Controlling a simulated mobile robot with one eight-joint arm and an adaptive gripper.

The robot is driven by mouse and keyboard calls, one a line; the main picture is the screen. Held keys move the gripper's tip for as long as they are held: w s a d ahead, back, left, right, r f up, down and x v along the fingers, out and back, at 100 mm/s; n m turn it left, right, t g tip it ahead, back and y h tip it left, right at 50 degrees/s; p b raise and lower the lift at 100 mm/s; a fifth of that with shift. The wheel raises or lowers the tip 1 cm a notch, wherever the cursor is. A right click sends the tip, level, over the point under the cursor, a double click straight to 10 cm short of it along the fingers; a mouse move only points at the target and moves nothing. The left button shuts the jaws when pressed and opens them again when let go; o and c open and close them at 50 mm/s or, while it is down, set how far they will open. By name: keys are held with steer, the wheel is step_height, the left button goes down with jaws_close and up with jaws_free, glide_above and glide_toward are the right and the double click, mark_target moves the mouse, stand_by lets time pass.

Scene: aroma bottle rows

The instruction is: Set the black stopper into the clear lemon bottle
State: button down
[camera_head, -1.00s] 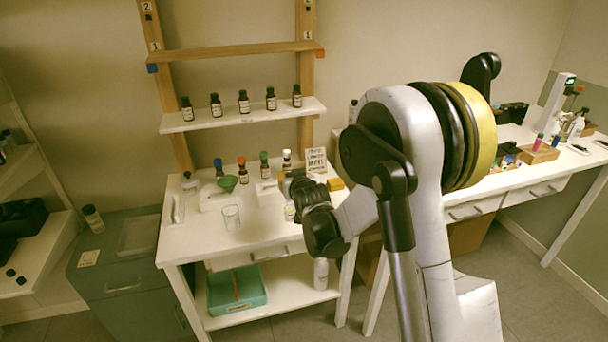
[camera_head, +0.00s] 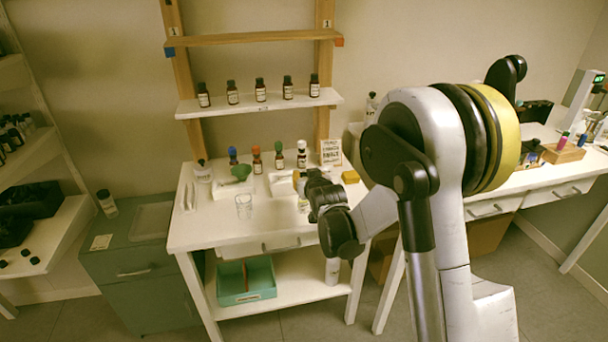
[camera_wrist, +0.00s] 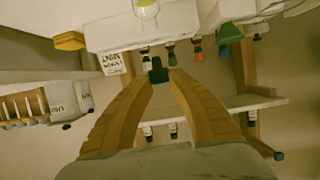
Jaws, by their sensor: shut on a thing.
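My gripper (camera_wrist: 162,78) is shut on a small black stopper (camera_wrist: 157,68), which shows between its fingertips in the wrist view. A clear glass bottle with a yellowish tint (camera_wrist: 147,12), which looks like the lemon bottle, stands at the top edge of the wrist view, partly cut off. The stopper appears apart from it. In the head view, my gripper (camera_head: 316,186) is over the right part of the white table, and its jaws are hard to make out. The bottle (camera_head: 303,206) shows there just left of my gripper, partly hidden.
Dark bottles with blue, orange, green and white caps stand at the table's (camera_head: 215,232) back. A green funnel (camera_head: 242,172), an empty glass (camera_head: 244,206), a sign (camera_head: 331,152) and a yellow block (camera_head: 350,177) are near. A shelf of dark bottles (camera_head: 260,103) hangs behind. The table's front left is clear.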

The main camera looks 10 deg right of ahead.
steer(key=shift+f+b, duration=0.65)
steer(key=shift+f, duration=0.5)
steer(key=shift+b, duration=0.35)
stand_by(0.7)
steer(key=shift+f+b, duration=0.35)
steer(key=shift+f, duration=1.1)
steer(key=c, duration=1.2)
jaws_free()
steer(key=shift+c, duration=0.2)
steer(key=shift+s, duration=0.1)
steer(key=v, duration=1.2)
